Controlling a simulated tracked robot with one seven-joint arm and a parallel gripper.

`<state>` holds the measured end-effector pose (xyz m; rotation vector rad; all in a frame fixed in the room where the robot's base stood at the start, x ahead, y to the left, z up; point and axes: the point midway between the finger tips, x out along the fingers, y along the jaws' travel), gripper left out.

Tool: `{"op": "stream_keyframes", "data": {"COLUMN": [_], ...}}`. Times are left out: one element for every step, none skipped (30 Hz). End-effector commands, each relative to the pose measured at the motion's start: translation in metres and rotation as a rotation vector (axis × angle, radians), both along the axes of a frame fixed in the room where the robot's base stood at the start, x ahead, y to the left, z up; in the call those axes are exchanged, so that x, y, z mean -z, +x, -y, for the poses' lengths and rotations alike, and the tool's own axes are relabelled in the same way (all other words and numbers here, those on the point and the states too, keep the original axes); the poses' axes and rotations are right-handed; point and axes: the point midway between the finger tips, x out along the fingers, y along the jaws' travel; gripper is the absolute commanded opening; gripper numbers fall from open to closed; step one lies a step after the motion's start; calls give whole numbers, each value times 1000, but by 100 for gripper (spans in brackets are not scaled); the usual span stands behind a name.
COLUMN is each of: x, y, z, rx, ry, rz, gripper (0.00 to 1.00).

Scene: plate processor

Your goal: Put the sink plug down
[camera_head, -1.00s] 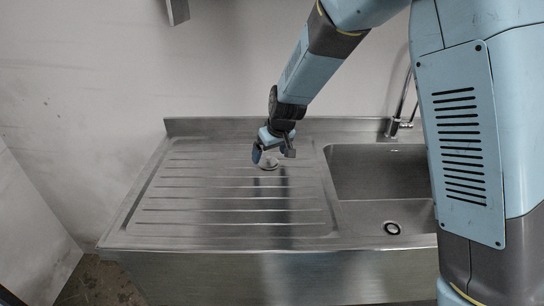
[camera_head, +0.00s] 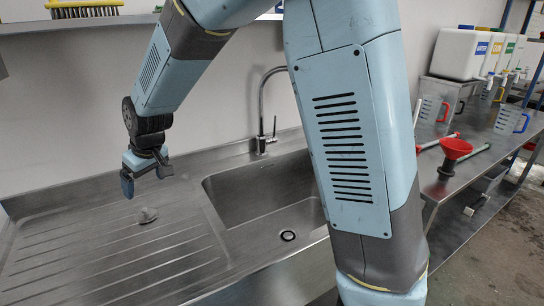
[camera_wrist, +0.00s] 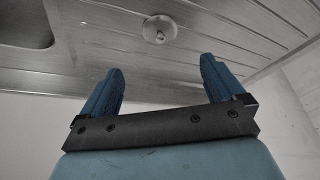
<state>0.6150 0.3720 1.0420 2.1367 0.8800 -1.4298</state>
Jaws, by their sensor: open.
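The sink plug (camera_head: 147,215) is a small pale round piece lying on the ribbed steel drainboard (camera_head: 110,250), left of the basin. It also shows in the wrist view (camera_wrist: 159,30), with a small knob on top, beyond the fingertips. My gripper (camera_head: 146,184) is above the plug and apart from it. Its two blue fingers are spread and empty in the wrist view (camera_wrist: 160,78). The sink basin (camera_head: 250,200) is right of the drainboard, with its dark drain ring (camera_head: 288,236) uncovered at the bottom.
A tap (camera_head: 263,110) rises behind the basin. A shelf with a yellow-bristled brush (camera_head: 85,10) runs along the wall above. At right, a steel counter holds a red funnel (camera_head: 455,150), measuring jugs (camera_head: 432,108) and white canisters (camera_head: 460,53). The drainboard around the plug is clear.

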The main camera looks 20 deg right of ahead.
Motion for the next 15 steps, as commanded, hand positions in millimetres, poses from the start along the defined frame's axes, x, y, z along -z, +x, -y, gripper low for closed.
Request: {"op": "stream_keyframes", "data": {"x": [-4,-6,-12,-17,-22,-30,-37,-44,-52,-58,-64,-72,-77,-82,-89], "y": [1,1,1,1,0,-1,-3,-4,-7,-10,-13,-18,-21,-26,-31], "z": [5,10,18,26,35,49,60,72,88,99,110,126,137,147,161], "rx": [9,16,28,39,52,73,91,109,134,150,169,193,210,228,252], "ry": [3,6,10,15,19,27,32,37,44,48,53,59,63,65,70], "rz": [0,0,-2,-2,-2,-4,-5,-6,-6,-7,-7,-7,-6,-6,-4], "gripper": [96,96,96,96,96,96,96,96,96,96,96,96,96,96,96]}}
